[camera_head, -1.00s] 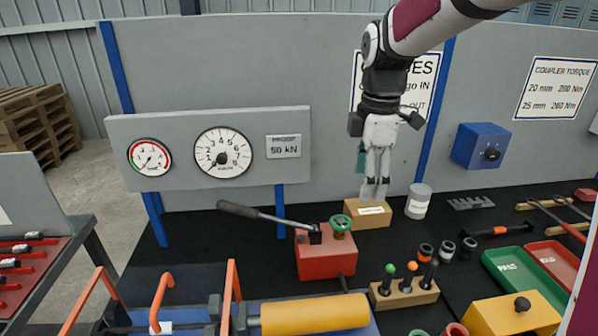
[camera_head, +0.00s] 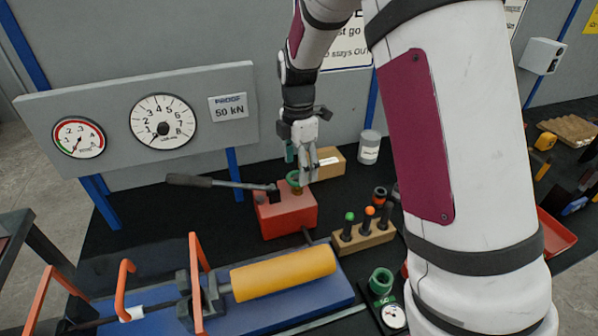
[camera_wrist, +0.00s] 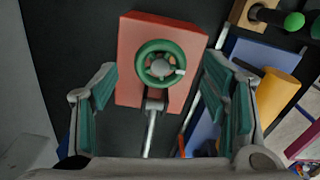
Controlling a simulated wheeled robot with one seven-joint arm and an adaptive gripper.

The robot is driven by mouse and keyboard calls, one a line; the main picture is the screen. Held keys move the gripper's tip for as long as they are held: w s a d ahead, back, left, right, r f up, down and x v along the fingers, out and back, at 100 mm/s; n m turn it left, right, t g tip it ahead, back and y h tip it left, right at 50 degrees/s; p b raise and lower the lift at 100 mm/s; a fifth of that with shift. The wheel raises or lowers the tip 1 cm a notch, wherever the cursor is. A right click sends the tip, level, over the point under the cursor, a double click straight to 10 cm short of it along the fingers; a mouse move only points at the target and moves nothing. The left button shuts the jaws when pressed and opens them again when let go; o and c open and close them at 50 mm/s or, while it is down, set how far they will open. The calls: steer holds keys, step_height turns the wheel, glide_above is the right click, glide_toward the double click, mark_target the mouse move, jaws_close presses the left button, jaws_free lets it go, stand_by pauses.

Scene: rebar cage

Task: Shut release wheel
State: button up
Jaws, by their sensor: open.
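The release wheel (camera_wrist: 160,63) is a green ring with a grey hub and a small pale mark on its right side, on top of the red pump box (camera_wrist: 125,85). In the head view the wheel (camera_head: 294,178) is partly hidden behind my fingers, and the red box (camera_head: 287,216) stands on the black bench. My gripper (camera_head: 306,181) points down just above and beside the wheel. In the wrist view my gripper (camera_wrist: 163,105) has its green-padded fingers wide apart, with the wheel ahead between and beyond them. Nothing is held.
The pump's long lever (camera_head: 215,183) reaches left from the box. A wooden block (camera_head: 328,164) and a white tub (camera_head: 369,147) stand behind. A tool holder (camera_head: 362,238) and the yellow cylinder (camera_head: 285,273) are in front. Two gauges (camera_head: 163,121) are on the panel.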

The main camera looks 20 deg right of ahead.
mark_target(297, 181)
steer(key=shift+f, duration=1.4)
steer(key=c, duration=1.1)
steer(key=shift+c, duration=0.2)
